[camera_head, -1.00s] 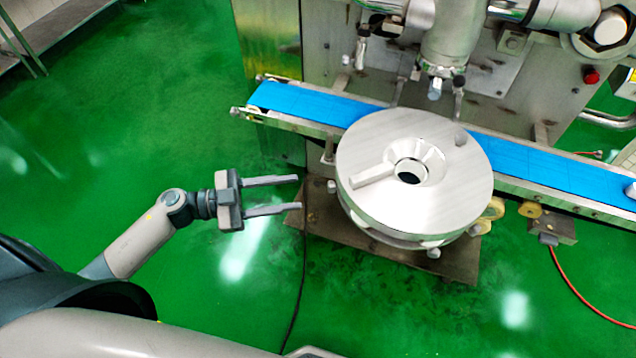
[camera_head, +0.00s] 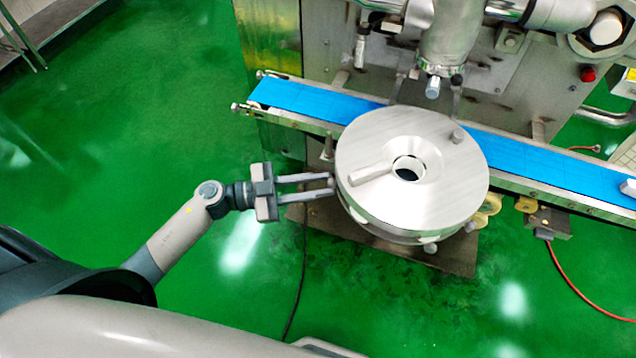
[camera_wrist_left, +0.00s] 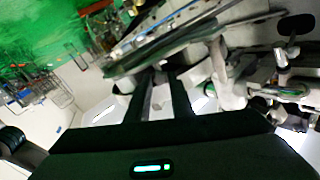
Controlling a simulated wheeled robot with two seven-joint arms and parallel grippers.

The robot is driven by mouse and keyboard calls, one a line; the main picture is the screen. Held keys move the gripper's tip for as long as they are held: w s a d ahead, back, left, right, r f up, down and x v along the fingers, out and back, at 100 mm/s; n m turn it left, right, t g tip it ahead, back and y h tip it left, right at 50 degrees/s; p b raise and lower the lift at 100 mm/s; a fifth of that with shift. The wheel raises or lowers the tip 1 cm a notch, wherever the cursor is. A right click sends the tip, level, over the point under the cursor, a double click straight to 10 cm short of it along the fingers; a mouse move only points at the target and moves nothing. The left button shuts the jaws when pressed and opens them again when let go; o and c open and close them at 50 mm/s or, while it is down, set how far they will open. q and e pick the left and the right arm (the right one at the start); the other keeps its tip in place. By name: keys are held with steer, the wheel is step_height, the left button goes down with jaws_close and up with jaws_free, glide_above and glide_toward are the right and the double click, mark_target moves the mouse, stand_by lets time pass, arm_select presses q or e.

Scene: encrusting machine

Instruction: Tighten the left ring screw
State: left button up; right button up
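The round metal ring (camera_head: 450,205) with a funnel-like centre opening stands in front of the conveyor. My left gripper (camera_head: 333,185) reaches in from the left, with its two fingertips at the ring's left edge. The left ring screw (camera_head: 331,183), a small metal knob, sits between the fingertips and is mostly hidden by them. In the left wrist view the two dark fingers (camera_wrist_left: 160,90) point towards the pale ring, with the screw hard to make out. My right gripper is not in view.
Other small screws show on the ring's lower side, such as the front one (camera_head: 430,247). A blue conveyor belt (camera_head: 310,102) runs behind the ring. A nozzle (camera_head: 432,87) hangs above. Green floor (camera_head: 150,120) is free to the left.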

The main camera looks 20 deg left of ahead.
arm_select(q)
jaws_close()
